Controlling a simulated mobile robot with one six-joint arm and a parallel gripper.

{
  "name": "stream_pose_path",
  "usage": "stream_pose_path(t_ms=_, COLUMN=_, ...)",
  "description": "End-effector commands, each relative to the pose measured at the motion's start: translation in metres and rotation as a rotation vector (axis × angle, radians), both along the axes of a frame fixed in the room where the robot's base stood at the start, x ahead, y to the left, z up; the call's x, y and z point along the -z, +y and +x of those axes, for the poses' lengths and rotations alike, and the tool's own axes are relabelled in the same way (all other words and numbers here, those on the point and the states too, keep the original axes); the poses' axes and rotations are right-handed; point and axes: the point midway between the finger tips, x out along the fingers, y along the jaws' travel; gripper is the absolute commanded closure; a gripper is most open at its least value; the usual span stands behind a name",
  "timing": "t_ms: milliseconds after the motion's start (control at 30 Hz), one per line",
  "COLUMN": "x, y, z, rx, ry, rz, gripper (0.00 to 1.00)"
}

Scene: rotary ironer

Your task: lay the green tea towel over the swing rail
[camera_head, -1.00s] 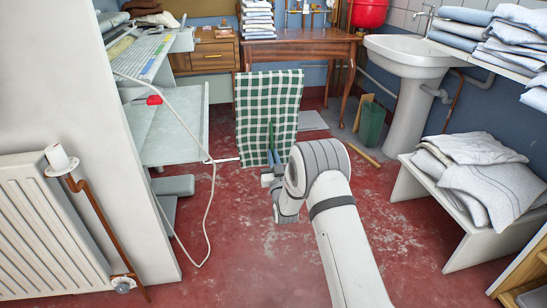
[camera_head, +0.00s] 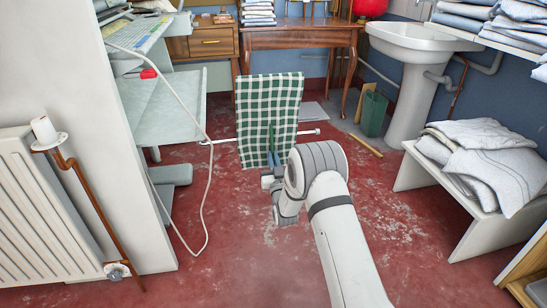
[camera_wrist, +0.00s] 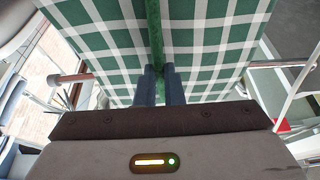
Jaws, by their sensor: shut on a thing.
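The green and white checked tea towel (camera_head: 285,95) hangs spread out from my gripper (camera_head: 271,157), clear of the floor. The dark fingers are shut on a fold at its middle, as the wrist view also shows for my gripper (camera_wrist: 160,75) and the towel (camera_wrist: 215,35). A thin pale rail, which looks like the swing rail (camera_head: 309,132), shows on both sides of the towel. Its knobbed end (camera_wrist: 70,78) is at the left in the wrist view. The towel hides the rail's middle. I cannot tell whether the towel touches the rail.
The ironer (camera_head: 165,105) stands left, with a loose pale cord (camera_head: 207,180) hanging before it. A radiator (camera_head: 50,220) is at the near left. A low bench (camera_head: 480,225) with folded linen, and a sink (camera_head: 415,42), are at right. The red floor in front is mostly clear.

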Motion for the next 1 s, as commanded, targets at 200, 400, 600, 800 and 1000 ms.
stream_pose_path(t_ms=200, x=0.021, y=0.000, z=0.000, rx=0.000, ry=0.002, rz=-0.001, gripper=1.00)
stream_pose_path(t_ms=400, x=0.039, y=0.000, z=0.000, rx=0.000, ry=0.001, rz=0.000, gripper=1.00)
stream_pose_path(t_ms=600, x=0.057, y=0.000, z=0.000, rx=0.000, ry=0.002, rz=-0.001, gripper=1.00)
stream_pose_path(t_ms=800, x=0.075, y=0.000, z=0.000, rx=0.000, ry=0.001, rz=0.000, gripper=1.00)
stream_pose_path(t_ms=1000, x=0.093, y=0.000, z=0.000, rx=0.000, ry=0.002, rz=-0.001, gripper=1.00)
